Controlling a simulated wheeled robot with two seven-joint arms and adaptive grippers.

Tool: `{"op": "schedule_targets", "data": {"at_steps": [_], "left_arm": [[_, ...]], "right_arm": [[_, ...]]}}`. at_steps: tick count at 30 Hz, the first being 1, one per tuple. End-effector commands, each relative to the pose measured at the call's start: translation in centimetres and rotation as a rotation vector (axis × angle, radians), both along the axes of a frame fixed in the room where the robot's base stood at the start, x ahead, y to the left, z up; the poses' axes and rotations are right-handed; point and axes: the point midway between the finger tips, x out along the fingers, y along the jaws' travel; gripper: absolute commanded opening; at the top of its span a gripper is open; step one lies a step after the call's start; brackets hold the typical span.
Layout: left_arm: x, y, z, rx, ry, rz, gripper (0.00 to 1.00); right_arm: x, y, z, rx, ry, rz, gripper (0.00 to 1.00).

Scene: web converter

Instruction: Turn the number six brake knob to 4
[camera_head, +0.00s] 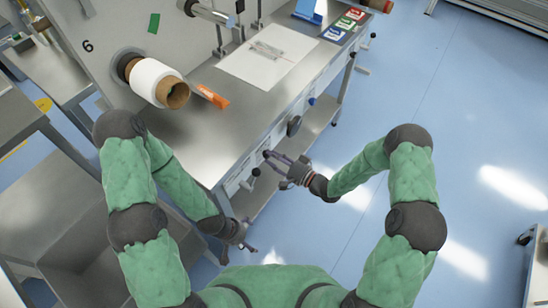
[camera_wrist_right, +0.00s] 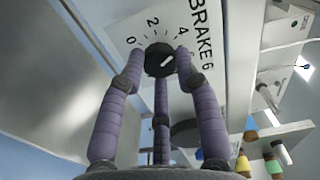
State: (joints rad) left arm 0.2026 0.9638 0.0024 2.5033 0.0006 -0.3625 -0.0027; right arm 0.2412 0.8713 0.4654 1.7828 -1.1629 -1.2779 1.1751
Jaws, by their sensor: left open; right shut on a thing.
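The brake knob (camera_wrist_right: 158,52) is round and black with a white pointer line. It sits on a white panel marked 0, 2, 4 and BRAKE 6 (camera_wrist_right: 206,35) in the right wrist view. The pointer slants up and right, roughly toward the 4; I cannot tell if it is exactly on it. My right gripper (camera_wrist_right: 160,66) has its purple-grey fingers closed around the knob. In the head view my right gripper (camera_head: 275,158) is at the bench's front panel. My left gripper (camera_head: 244,243) is open and empty, low by the bench's near end.
A black round knob (camera_head: 294,125) sticks out of the bench front. Blue floor (camera_head: 400,95) is clear to the right.

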Motion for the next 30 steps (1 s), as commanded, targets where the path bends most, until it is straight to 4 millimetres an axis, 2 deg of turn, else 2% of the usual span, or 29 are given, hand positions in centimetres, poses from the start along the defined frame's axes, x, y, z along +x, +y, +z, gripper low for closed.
{"op": "schedule_targets", "data": {"at_steps": [1,8,9,11,12,23,30], "left_arm": [[0.0,0.0,0.0,0.000,0.000,0.000,1.00],[0.0,0.0,0.0,0.000,0.000,0.000,1.00],[0.0,0.0,0.0,0.000,0.000,0.000,1.00],[0.0,0.0,0.0,0.000,0.000,0.000,1.00],[0.0,0.0,0.0,0.000,0.000,0.000,1.00],[0.0,0.0,0.0,0.000,0.000,0.000,1.00],[0.0,0.0,0.0,0.000,0.000,0.000,1.00]], "right_arm": [[0.8,-0.5,0.6,0.002,-0.018,-0.014,0.00],[0.8,-0.5,0.6,0.002,-0.019,-0.016,0.00],[0.8,-0.5,0.6,0.001,-0.018,-0.016,0.36],[0.9,-0.5,0.6,0.001,-0.020,-0.016,0.53],[0.8,-0.5,0.6,0.001,-0.018,-0.015,0.56],[0.2,-0.4,0.2,0.001,-0.007,-0.007,0.56],[-1.6,-3.1,0.2,0.000,-0.006,-0.012,0.56]]}}
